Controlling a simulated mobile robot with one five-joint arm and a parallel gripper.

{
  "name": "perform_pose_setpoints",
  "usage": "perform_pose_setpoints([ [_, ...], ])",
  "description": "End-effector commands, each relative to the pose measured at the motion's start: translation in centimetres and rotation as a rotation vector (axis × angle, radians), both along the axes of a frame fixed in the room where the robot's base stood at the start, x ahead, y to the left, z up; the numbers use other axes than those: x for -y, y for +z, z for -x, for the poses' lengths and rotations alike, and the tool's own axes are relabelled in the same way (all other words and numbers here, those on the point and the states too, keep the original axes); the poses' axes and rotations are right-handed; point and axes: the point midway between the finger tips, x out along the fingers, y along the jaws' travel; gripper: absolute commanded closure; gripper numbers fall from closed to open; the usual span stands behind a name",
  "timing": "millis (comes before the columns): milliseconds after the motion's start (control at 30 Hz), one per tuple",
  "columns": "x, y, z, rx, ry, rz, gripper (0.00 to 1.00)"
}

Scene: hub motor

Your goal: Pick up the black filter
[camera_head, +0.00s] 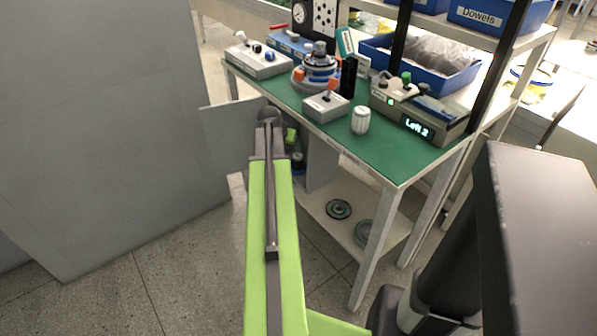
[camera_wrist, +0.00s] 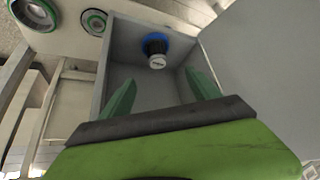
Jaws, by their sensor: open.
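A short black cylinder with a pale top and a blue ring at its base, which looks like the black filter (camera_wrist: 156,47), stands at the far end of a grey open compartment (camera_wrist: 150,86) in the wrist view. In the head view the filter (camera_head: 298,158) shows small beside my arm, under the green-topped table. My gripper (camera_wrist: 160,92) is open, its two green fingers apart and pointing into the compartment. The filter lies beyond the fingertips, roughly between them, with nothing held. In the head view my arm hides most of the gripper.
A large grey panel (camera_head: 90,130) stands at left. The compartment's walls flank my fingers closely.

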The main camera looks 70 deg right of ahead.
Motion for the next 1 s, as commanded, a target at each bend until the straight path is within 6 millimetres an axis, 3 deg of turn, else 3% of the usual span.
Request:
perform_pose_setpoints([
  [167, 0.4, -0.3, 0.3, 0.002, -0.006, 0.002, 0.29],
  [267, 1.0, -1.6, 0.2, 0.001, -0.005, 0.002, 0.29],
  [700, 6.3, -10.2, 0.0, 0.001, -0.004, 0.000, 0.29],
  [1000, 7.2, -11.0, 0.2, 0.001, -0.003, 0.000, 0.29],
])
